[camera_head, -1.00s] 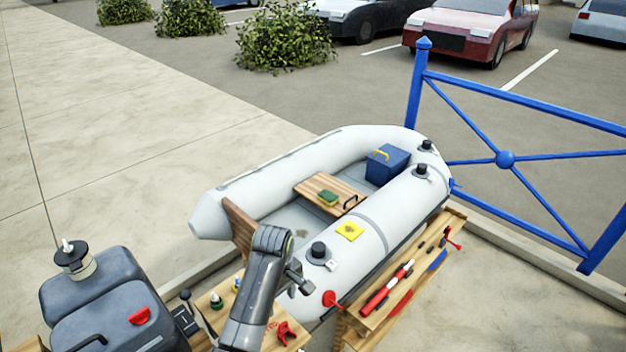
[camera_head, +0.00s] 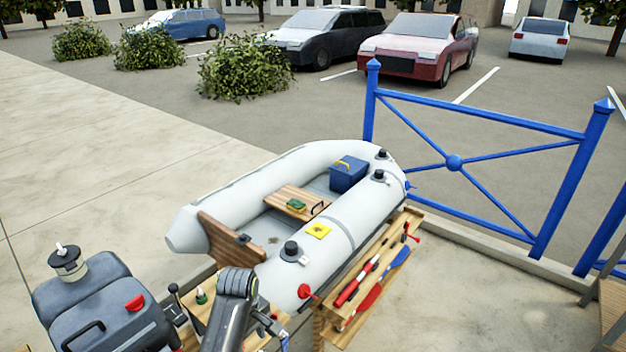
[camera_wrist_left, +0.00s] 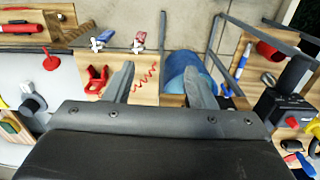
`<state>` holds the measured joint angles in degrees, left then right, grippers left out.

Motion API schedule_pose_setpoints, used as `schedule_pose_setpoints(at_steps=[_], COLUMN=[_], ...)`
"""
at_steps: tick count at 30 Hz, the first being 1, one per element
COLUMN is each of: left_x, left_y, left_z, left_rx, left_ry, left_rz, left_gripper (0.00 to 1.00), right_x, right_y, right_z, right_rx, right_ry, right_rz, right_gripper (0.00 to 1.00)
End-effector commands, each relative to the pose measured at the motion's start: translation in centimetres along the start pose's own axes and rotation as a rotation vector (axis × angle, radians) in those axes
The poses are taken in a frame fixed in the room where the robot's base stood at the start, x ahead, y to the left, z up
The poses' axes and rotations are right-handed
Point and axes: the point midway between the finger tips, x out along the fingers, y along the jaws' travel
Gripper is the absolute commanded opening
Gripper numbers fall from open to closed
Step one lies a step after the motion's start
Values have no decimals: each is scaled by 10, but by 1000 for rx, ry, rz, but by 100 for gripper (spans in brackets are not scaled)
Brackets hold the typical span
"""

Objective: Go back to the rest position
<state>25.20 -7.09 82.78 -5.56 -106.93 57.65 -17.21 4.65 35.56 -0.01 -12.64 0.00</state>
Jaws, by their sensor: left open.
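In the head view an arm of mine (camera_head: 233,308) rises from the bottom edge, bent at its top, in front of the dinghy's near end; its fingers are not clear there. In the left wrist view my left gripper (camera_wrist_left: 157,78) is open, with two separate grey fingers and nothing between them. It points over a wooden bench top (camera_wrist_left: 147,95). A red clip (camera_wrist_left: 95,80) and a red coiled cord (camera_wrist_left: 147,78) lie near the left finger. A blue round object (camera_wrist_left: 184,72) shows behind the right finger. My right gripper is not in view.
A grey inflatable dinghy (camera_head: 352,222) fills the middle, holding a blue box (camera_head: 348,177). A wooden shelf with red and blue tools (camera_head: 352,312) runs along its right side. An outboard motor (camera_head: 100,310) stands at left.

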Motion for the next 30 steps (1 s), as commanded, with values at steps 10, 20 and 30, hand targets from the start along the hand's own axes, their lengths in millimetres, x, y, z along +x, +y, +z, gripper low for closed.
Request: schedule_pose_setpoints(at_steps=[10,20,30], left_x=[96,262,421], left_y=[-31,-126,-315], left_z=[-2,20,96], left_rx=[118,336,637], left_ry=[9,28,78], left_rz=[5,5,-12], left_gripper=[50,50,50], right_x=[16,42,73], right_y=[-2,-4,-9], right_z=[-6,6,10], right_rx=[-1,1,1], right_ry=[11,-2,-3], right_rz=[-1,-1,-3], right_gripper=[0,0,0])
